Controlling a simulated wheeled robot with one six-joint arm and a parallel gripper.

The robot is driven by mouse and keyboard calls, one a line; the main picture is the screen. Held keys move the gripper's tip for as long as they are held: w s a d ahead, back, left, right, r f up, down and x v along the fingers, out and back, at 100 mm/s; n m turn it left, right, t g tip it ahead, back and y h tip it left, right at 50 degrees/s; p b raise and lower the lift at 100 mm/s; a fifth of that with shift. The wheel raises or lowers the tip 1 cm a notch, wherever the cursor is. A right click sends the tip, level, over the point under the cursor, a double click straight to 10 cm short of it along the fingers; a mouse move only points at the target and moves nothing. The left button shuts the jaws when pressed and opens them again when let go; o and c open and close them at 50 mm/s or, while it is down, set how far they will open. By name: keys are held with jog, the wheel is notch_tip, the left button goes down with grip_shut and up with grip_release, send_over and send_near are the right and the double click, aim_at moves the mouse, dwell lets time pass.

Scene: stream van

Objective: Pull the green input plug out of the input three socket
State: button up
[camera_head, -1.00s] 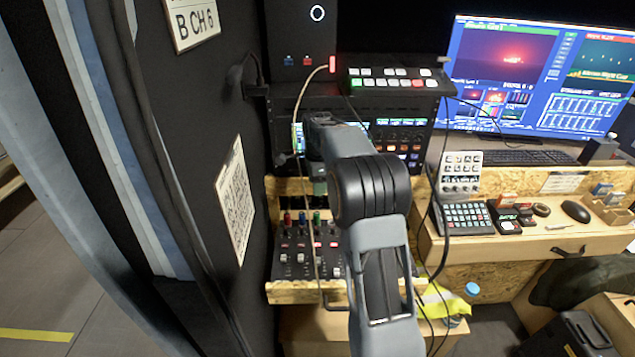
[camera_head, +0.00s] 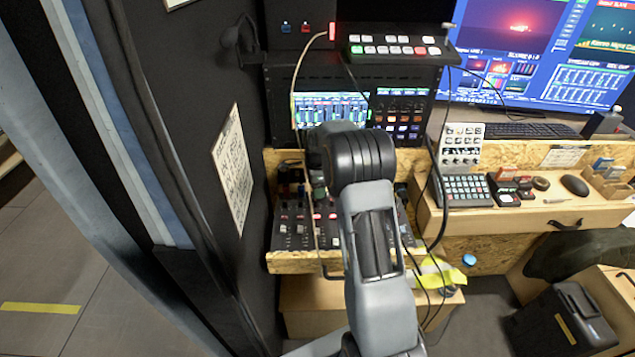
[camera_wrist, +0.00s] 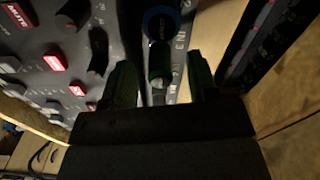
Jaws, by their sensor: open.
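My gripper is open, with a gap visible on both sides of the plug. A blue ring (camera_wrist: 161,22) lies just beyond the plug. The socket itself is hidden under the plug. In the head view the mixer panel (camera_head: 290,240) sits on a wooden shelf, and my own arm covers most of my gripper and the plug.
Knobs and red lit buttons (camera_wrist: 53,61) lie left of my gripper. A rack unit (camera_head: 405,110) stands behind the mixer. A dark wall with a printed sign (camera_head: 231,158) is close on the left. A desk with a keypad (camera_head: 466,189) is on the right. Cables hang beside my arm.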

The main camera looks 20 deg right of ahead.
grip_shut()
dwell(0.8)
